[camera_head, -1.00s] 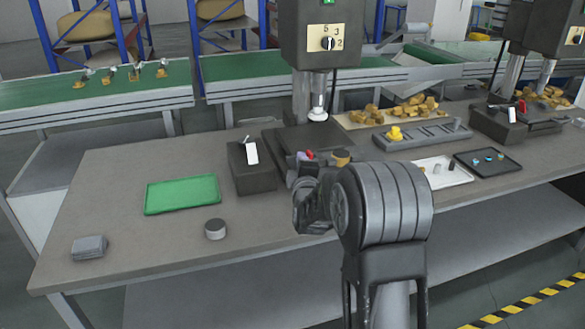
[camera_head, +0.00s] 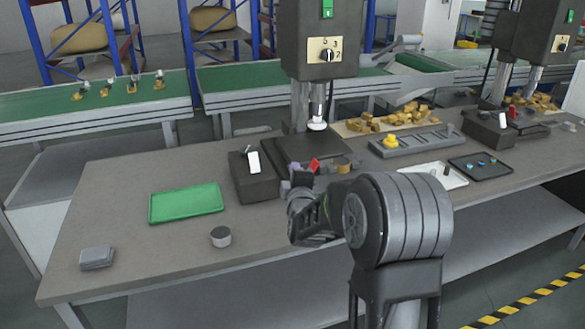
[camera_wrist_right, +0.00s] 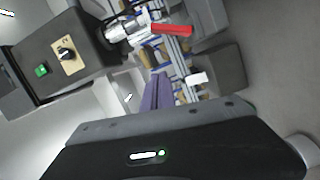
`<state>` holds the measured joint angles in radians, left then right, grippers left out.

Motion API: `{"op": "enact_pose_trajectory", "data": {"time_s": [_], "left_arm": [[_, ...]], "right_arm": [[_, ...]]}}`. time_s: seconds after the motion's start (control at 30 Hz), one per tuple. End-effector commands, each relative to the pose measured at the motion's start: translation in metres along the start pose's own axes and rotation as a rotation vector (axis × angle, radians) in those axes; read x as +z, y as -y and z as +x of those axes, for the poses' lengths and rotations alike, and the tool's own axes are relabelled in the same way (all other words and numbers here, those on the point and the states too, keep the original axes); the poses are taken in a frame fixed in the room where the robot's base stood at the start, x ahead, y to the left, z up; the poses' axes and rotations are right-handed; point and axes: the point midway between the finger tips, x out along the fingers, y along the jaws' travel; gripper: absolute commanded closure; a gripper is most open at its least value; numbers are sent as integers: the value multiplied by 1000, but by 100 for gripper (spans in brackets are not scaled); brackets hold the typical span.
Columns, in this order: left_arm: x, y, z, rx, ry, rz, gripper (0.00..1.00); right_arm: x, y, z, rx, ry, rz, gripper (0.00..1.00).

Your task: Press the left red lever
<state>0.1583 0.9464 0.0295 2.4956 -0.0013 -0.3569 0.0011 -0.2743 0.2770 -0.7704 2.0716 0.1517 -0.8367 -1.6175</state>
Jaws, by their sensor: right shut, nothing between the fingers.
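The left red lever (camera_head: 314,165) stands on the dark fixture at the foot of the left press. It also shows in the right wrist view as a red bar (camera_wrist_right: 172,30), beyond the fingers. My right gripper (camera_head: 299,180) is shut and empty, just in front of and a little left of the lever in the head view. Its purplish fingers (camera_wrist_right: 157,92) show together in the wrist view, apart from the bar in the picture. The arm hides part of the fixture. My left gripper is in neither view.
The left press head (camera_head: 318,35) overhangs the fixture. A dark box (camera_head: 253,183) with a white tag stands to its left. A green tray (camera_head: 186,204) and a round grey part (camera_head: 221,236) lie on the table (camera_head: 130,180). Another red lever (camera_head: 513,113) is at the right press.

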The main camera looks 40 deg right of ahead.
Motion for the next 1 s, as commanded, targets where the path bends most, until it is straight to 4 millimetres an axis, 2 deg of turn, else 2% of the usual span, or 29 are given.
{"op": "enact_pose_trajectory", "data": {"time_s": [0.2,0.4,1.0], "left_arm": [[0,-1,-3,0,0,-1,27],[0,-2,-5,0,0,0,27],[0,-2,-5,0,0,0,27]], "right_arm": [[-1,-4,-41,-1,-3,5,100],[-1,-4,-60,-1,-2,1,100],[0,-4,-62,0,-2,0,100]]}}
